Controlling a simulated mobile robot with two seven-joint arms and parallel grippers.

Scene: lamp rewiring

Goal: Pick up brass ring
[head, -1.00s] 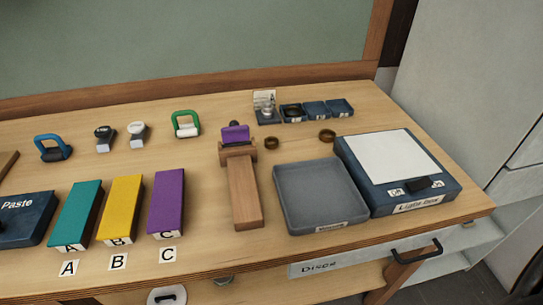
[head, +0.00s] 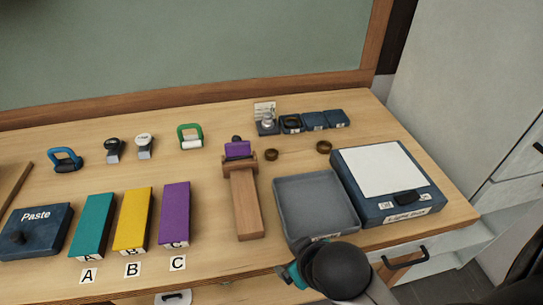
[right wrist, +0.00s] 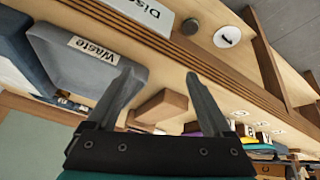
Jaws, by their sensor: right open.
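Two small brass-coloured rings lie on the bench behind the grey tray, one on the left (head: 271,157) near the wooden block and one on the right (head: 324,150) near the light box. I cannot tell which one the task means. My right gripper (head: 286,272) is low at the front edge of the bench, in front of the grey tray and well apart from both rings. In the right wrist view its two fingers (right wrist: 161,74) are spread with nothing between them. No ring is clear in that view. My left gripper is out of view.
Small dark compartments (head: 314,122) sit behind. Coloured blocks (head: 132,219) stand left.

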